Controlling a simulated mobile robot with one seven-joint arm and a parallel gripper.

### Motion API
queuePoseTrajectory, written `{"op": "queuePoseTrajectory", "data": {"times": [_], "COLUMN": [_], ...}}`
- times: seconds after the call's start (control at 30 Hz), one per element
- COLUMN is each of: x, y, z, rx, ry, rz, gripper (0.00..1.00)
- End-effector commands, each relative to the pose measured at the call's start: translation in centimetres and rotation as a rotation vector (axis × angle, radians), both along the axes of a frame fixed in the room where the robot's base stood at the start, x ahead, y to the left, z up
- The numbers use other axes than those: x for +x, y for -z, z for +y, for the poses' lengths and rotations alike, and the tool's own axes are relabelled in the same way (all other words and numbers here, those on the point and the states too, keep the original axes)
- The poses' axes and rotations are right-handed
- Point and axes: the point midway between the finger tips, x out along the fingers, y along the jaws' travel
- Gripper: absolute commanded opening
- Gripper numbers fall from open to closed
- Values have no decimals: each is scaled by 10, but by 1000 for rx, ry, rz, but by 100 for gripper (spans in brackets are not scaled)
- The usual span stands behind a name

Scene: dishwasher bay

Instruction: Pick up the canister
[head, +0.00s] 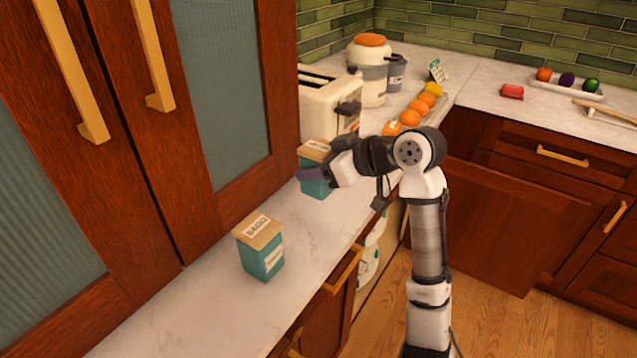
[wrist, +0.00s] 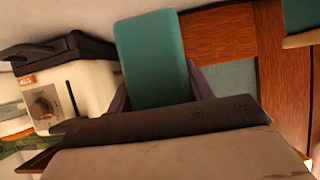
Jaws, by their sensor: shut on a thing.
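A teal canister with a tan lid (head: 318,188) is at my gripper, in front of the toaster in the head view. My gripper (head: 322,172) is shut on it, across its upper part. In the wrist view the teal side of this canister (wrist: 152,55) stands between the two fingers (wrist: 160,90). Part of it is hidden behind the gripper, and I cannot tell whether its base touches the counter. A second teal canister with a labelled tan lid (head: 261,248) stands upright on the counter, nearer the camera and apart from my gripper.
The cream toaster (head: 322,108) is close behind the held canister. A white jar with an orange lid (head: 368,72) and a row of oranges (head: 410,117) stand farther back. Tall wooden cabinets (head: 140,130) border the left. The marble counter (head: 190,310) is clear at the front.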

Motion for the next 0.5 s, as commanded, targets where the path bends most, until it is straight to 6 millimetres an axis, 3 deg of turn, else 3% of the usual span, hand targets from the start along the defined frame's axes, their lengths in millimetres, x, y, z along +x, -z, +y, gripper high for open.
{"op": "queuePoseTrajectory", "data": {"times": [0.2,0.5], "x": [0,0], "y": [-56,-115], "z": [0,0], "rx": [-3,0], "ry": [0,0], "rz": [-6,-2], "gripper": [18,18]}}
